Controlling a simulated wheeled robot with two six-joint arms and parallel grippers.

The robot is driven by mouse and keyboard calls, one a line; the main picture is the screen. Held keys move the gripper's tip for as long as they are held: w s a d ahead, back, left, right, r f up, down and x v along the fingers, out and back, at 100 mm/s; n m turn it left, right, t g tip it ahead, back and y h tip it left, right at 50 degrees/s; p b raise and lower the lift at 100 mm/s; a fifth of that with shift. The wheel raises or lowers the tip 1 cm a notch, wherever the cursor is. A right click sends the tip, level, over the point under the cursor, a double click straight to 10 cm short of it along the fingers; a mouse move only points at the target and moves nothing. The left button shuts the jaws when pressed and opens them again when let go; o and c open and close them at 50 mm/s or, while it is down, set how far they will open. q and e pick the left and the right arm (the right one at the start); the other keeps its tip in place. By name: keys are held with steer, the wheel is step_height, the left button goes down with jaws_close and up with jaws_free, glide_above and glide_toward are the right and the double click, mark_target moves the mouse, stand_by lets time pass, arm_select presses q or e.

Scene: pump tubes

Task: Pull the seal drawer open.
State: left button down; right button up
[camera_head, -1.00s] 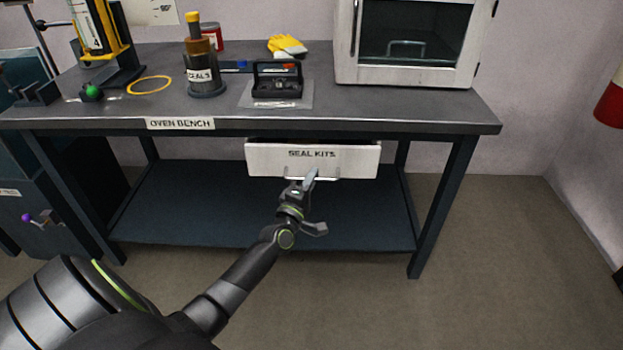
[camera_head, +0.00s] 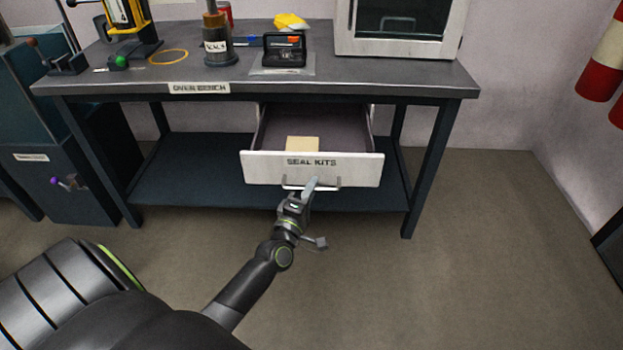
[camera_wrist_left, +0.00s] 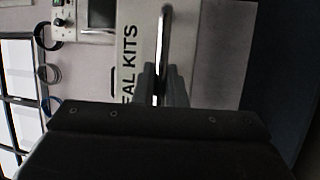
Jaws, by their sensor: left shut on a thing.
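The seal drawer (camera_head: 352,172) is a white-fronted drawer labelled "SEAL KITS" under the oven bench. It stands well out from the bench, and its grey inside shows with a tan packet (camera_head: 302,143) in it. My left gripper (camera_head: 309,186) is shut on the drawer's metal bar handle (camera_head: 330,186). In the left wrist view, the handle (camera_wrist_left: 163,40) runs between the fingers (camera_wrist_left: 160,85) in front of the drawer front (camera_wrist_left: 185,50). The right gripper is in neither view.
The oven bench top (camera_head: 130,75) holds a yellow-and-black press, a labelled cylinder (camera_head: 216,45), a small black case (camera_head: 285,50) and a white oven (camera_head: 395,47). A dark lower shelf (camera_head: 190,180) lies below. Floor in front and to the right is clear.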

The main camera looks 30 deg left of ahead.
arm_select(q)
steer(key=shift+s+d, duration=0.3)
steer(key=shift+s, duration=0.2)
steer(key=shift+s+d, duration=0.3)
steer(key=shift+s, duration=0.2)
steer(key=c, duration=1.5)
jaws_free()
steer(key=shift+s, duration=0.1)
